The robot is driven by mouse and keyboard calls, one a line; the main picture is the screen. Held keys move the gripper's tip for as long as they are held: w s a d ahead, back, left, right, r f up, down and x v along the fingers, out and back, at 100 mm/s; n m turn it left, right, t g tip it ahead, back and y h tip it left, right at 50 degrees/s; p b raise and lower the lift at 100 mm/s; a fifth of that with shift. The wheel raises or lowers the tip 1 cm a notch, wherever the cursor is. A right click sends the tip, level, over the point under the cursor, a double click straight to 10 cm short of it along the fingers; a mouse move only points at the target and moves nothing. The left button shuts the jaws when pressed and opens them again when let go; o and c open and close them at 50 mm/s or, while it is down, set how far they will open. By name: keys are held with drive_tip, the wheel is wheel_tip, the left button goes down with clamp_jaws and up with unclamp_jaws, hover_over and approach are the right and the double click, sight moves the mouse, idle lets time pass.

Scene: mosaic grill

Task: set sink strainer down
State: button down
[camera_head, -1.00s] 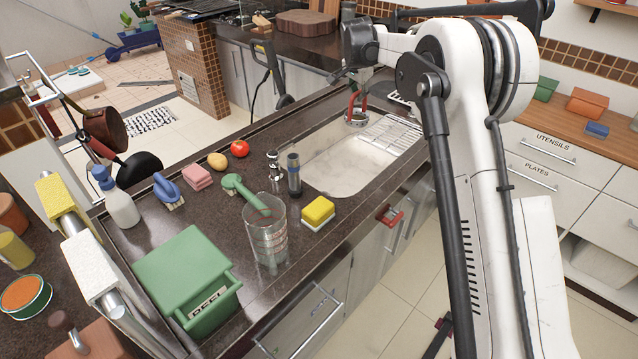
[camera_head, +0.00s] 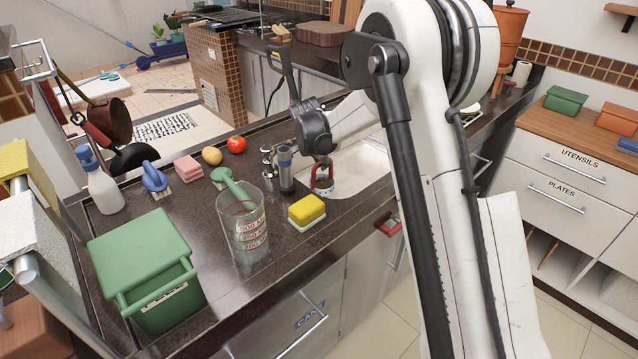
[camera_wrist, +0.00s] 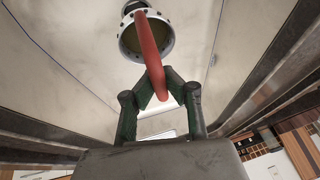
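The sink strainer (camera_head: 322,186) has a round metal rim and a red loop handle. It hangs below my gripper (camera_head: 322,162), over the near left end of the pale sink basin (camera_head: 350,178). In the wrist view, my gripper (camera_wrist: 160,82) has its fingers closed around the strainer's red handle (camera_wrist: 151,50). The strainer's metal cup (camera_wrist: 128,43) extends beyond the fingertips, with the pale basin surface behind it. I cannot tell whether the cup touches the basin. My arm hides much of the sink's right side in the head view.
The faucet (camera_head: 268,160) and a dark bottle-like cylinder (camera_head: 286,168) stand just left of the sink. A yellow sponge (camera_head: 307,211), a clear measuring jug (camera_head: 243,235) and a green bin (camera_head: 145,250) stand on the near counter. A red handle (camera_head: 388,222) juts from the cabinet front.

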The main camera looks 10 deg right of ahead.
sight(319, 164)
wheel_tip(319, 164, down, 5)
drive_tip(key=shift+f, duration=0.1)
idle(0.3)
drive_tip(key=shift+s+f+b, duration=0.1)
drive_tip(key=shift+f+b, duration=0.45)
drive_tip(key=shift+b, duration=0.25)
drive_tip(key=c, duration=1.9)
unclamp_jaws()
drive_tip(key=shift+s, duration=0.1)
drive_tip(key=shift+d, duration=0.1)
drive_tip(key=shift+r+p, duration=0.3)
drive_tip(key=shift+p, duration=0.15)
drive_tip(key=v, duration=0.4)
drive_tip(key=p+v, duration=0.1)
drive_tip(key=v, duration=0.3)
drive_tip(key=shift+w, duration=0.25)
drive_tip(key=shift+r, duration=0.1)
